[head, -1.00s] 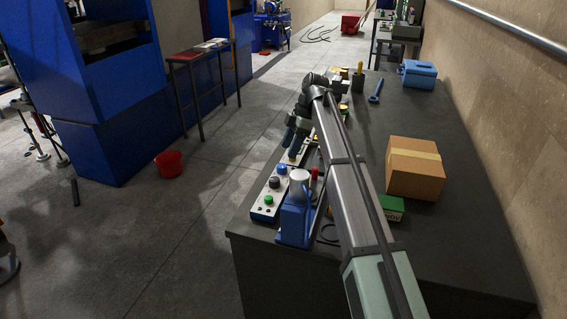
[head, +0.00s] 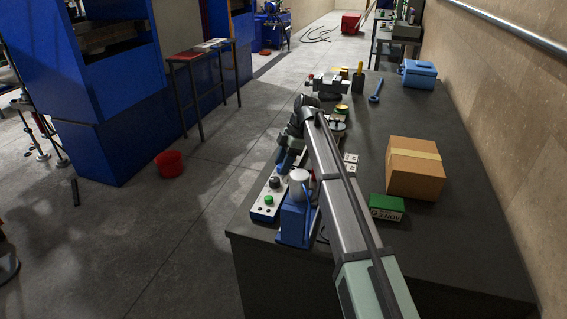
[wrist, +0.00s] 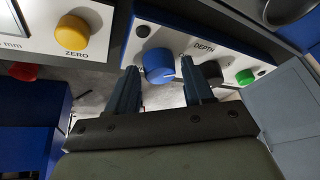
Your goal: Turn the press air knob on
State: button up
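My gripper (wrist: 161,72) is open, with its two fingers apart at a control panel. A blue knob (wrist: 158,62) shows between the fingertips in the wrist view; I cannot tell whether they touch it. The word DEPTH is printed on the panel right of this knob. A dark knob (wrist: 211,73) is just right of the right finger, and a green button (wrist: 245,77) is farther right. No label reading "air" is legible. In the head view my gripper (head: 284,162) is over the panel and hides the blue knob; the dark knob (head: 274,182) and green button (head: 268,200) show.
A yellow ZERO knob (wrist: 72,30) is on a neighbouring panel, left in the wrist view. A blue device with a pale cylinder (head: 296,215) stands right beside the control panel. A green box (head: 387,207) and cardboard box (head: 415,168) are on the dark bench.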

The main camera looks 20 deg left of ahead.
jog(key=c, duration=0.8)
jog(key=shift+m, duration=0.3)
jog(key=m, duration=0.1)
jog(key=m+t, duration=0.1)
jog(key=m, duration=0.1)
jog(key=shift+s+d+y, duration=0.1)
jog(key=shift+s+y, duration=0.1)
jog(key=shift+y, duration=0.2)
jog(key=shift+m+t, duration=1.1)
jog(key=shift+m, duration=1.5)
jog(key=o, duration=1)
jog(key=shift+o, duration=0.2)
